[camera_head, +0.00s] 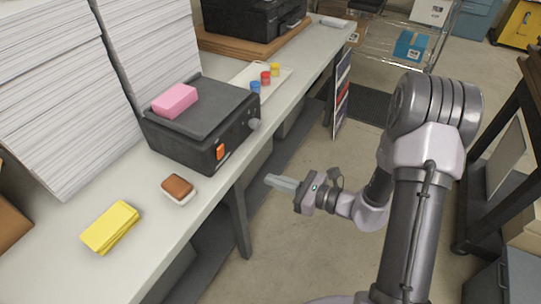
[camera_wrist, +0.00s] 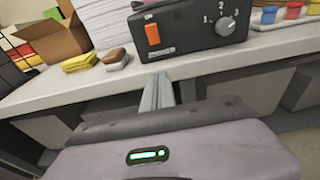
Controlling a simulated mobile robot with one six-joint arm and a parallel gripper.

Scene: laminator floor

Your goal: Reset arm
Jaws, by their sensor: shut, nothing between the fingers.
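My gripper (camera_head: 282,183) is shut and empty. It is held in the air beside the front edge of the table (camera_head: 152,238), pointing left toward it. In the wrist view my gripper (camera_wrist: 157,92) points at the table's front edge, below the black laminator (camera_wrist: 190,28). The laminator (camera_head: 203,123) has an orange switch and a grey dial, and a pink block (camera_head: 175,100) lies on top of it. My arm stands in the right half of the head view, bent, with its forearm reaching left.
A yellow pad stack (camera_head: 111,227) and a brown-topped block on a white base (camera_head: 178,189) lie on the table. Tall paper stacks (camera_head: 45,95) stand behind. A white tray (camera_head: 283,82) holds blue, red and yellow pots. A dark rack (camera_head: 500,150) stands right; floor between is clear.

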